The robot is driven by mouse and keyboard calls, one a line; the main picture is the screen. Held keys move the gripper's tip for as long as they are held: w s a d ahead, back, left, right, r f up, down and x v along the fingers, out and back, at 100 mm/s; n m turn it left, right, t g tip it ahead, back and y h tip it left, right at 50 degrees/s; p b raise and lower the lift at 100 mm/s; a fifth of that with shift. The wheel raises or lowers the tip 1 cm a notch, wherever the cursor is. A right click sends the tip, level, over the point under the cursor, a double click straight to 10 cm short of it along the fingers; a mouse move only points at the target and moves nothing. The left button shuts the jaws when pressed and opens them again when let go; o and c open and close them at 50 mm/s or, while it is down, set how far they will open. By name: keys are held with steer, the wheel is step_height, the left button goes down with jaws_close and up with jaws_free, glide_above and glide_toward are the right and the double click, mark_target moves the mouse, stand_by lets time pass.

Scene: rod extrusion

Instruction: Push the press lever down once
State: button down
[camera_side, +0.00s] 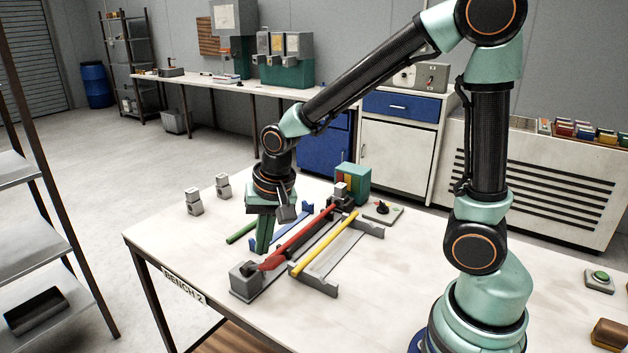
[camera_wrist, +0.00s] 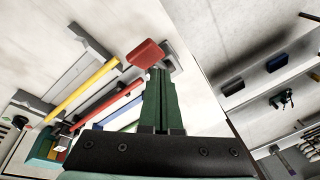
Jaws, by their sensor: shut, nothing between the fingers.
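A long red bar (camera_side: 300,237), which looks like the press lever, runs from the teal machine (camera_side: 353,182) to a grey block (camera_side: 246,281) at the front. In the wrist view, a red block (camera_wrist: 146,53) shows at the bar's end beside my fingertips. My gripper (camera_side: 263,248) points down just behind the bar's front part, with its green fingers together and empty. The fingers also show in the wrist view (camera_wrist: 157,73). I cannot tell whether they touch the bar.
A yellow rod (camera_side: 325,243) lies across a grey rack (camera_side: 335,289) to the right. A green rod (camera_side: 240,232) and a blue rod (camera_side: 300,215) lie behind the red bar. Two grey posts (camera_side: 193,202) (camera_side: 223,186) stand back left. The bench front is clear.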

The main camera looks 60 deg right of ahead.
mark_target(273, 261)
stand_by(0.7)
steer(key=shift+s+f, duration=0.25)
steer(key=shift+f, duration=0.1)
steer(key=shift+s+f, duration=0.5)
steer(key=shift+f, duration=0.25)
steer(key=shift+s+f, duration=0.5)
steer(key=shift+f, duration=0.25)
stand_by(2.1)
steer(key=shift+w, duration=0.1)
stand_by(0.4)
steer(key=shift+w+r, duration=0.6)
steer(key=shift+r, duration=0.35)
steer(key=shift+w+r, duration=0.55)
steer(key=shift+r, duration=0.4)
steer(key=shift+w+r, duration=0.45)
steer(key=shift+r, duration=0.25)
steer(key=shift+w+r, duration=0.4)
steer(key=shift+r, duration=0.3)
steer(key=shift+w+r, duration=0.45)
steer(key=shift+r, duration=0.25)
